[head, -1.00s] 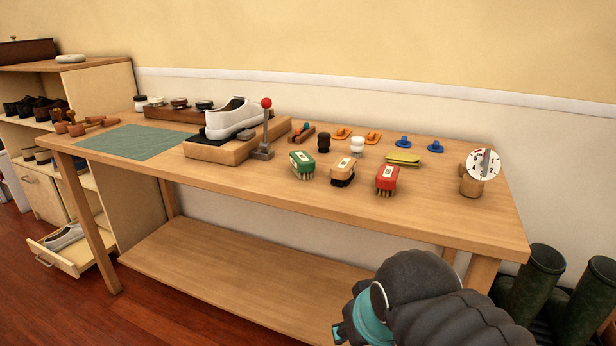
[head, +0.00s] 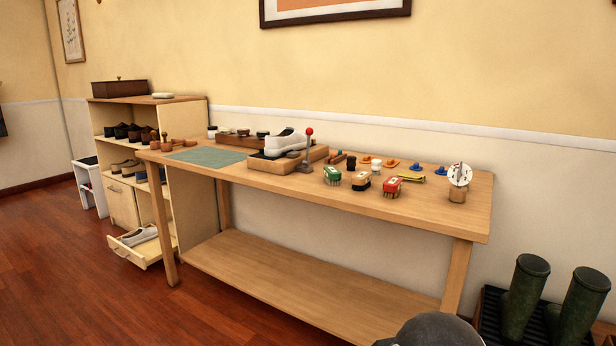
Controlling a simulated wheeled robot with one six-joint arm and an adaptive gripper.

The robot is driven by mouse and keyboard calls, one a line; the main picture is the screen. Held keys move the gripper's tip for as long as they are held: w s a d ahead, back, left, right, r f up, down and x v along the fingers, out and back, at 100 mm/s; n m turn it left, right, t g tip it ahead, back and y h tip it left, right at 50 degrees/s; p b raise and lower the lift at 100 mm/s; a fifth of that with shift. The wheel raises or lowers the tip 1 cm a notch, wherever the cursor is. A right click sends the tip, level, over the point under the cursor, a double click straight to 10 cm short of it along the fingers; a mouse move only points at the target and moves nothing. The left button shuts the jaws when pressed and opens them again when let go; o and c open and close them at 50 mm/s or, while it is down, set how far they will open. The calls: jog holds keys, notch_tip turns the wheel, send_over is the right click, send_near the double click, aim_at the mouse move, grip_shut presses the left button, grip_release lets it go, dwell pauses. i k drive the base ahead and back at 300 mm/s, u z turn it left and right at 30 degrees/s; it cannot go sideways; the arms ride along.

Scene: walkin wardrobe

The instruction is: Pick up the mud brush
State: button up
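Three block-shaped brushes with labels stand bristles down near the front of the wooden table's right half. One is green (head: 332,174), one is tan with dark bristles (head: 361,179), and one is red with light bristles (head: 391,186). The labels are too small to read, so I cannot tell which is the mud brush. All stand apart and free. My gripper is out of view. Only a dark rounded part of my arm shows at the bottom edge, well in front of the table and away from the brushes.
The table (head: 450,212) also carries a white shoe (head: 285,143) on a wooden block, a red-knobbed lever (head: 308,148), a round dial (head: 459,174) and a green mat (head: 208,156). Boots (head: 524,297) stand at right. A shelf drawer (head: 140,250) juts out at left. Floor at left is clear.

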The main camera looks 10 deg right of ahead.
aim_at(332, 175)
jog(key=u, duration=0.55)
jog(key=i, duration=1.35)
jog(key=z, duration=0.35)
